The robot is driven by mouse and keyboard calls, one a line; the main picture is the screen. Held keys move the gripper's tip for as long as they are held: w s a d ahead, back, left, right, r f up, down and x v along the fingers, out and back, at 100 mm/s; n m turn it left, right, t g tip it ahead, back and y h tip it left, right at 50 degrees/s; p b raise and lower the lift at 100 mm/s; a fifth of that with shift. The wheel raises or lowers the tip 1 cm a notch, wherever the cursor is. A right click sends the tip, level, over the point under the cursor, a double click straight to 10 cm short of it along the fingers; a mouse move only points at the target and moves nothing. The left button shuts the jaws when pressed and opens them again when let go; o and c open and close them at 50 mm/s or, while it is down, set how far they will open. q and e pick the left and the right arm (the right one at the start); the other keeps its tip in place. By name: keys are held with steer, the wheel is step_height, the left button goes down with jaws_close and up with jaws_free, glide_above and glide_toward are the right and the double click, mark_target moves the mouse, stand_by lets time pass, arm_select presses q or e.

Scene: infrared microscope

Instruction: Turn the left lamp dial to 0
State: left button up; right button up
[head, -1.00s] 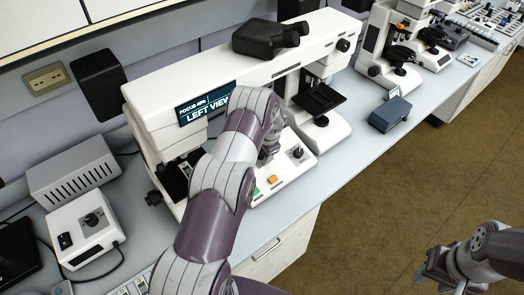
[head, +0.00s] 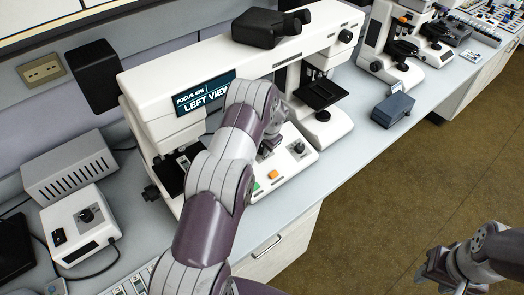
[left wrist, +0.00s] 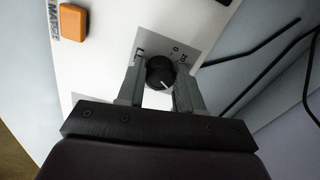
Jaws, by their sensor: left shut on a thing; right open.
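The black round lamp dial (left wrist: 160,73) sits on the white front panel (head: 298,165) of the microscope, beside a printed "L" in the left wrist view. The marks "0" and "20" show past the dial, up and to the right. Its white pointer line faces lower right in that view, away from the "0". My left gripper (left wrist: 160,85) is shut on the dial, one finger on each side. In the head view my left gripper (head: 267,150) is over the panel, and my arm hides much of it. My right gripper (head: 440,270) is open and empty above the floor.
An orange button (head: 273,174) is on the panel near my left gripper. A second dial (head: 298,147) is to its right. The display (head: 207,96) reads "LEFT VIEW". A white box with a knob (head: 82,225) stands at the left. A blue-grey box (head: 392,109) is on the bench.

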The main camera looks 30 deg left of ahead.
arm_select(q)
steer(key=n+b, duration=0.6)
steer(key=shift+f+b, duration=0.2)
steer(key=shift+b, duration=0.15)
steer(key=n+b, duration=0.2)
steer(key=n, duration=0.1)
steer(key=shift+d, duration=0.1)
steer(key=n+b, duration=0.3)
steer(key=shift+w+r+n, duration=0.1)
steer(key=shift+n, duration=0.3)
steer(key=n+b, duration=0.2)
steer(key=n, duration=0.1)
steer(key=shift+n, duration=0.4)
steer(key=shift+w+r+n+b, duration=0.15)
steer(key=shift+n+b, duration=0.85)
steer(key=shift+n, duration=1.3)
steer(key=shift+r, duration=0.1)
steer(key=o, duration=1)
steer(key=shift+o, duration=0.2)
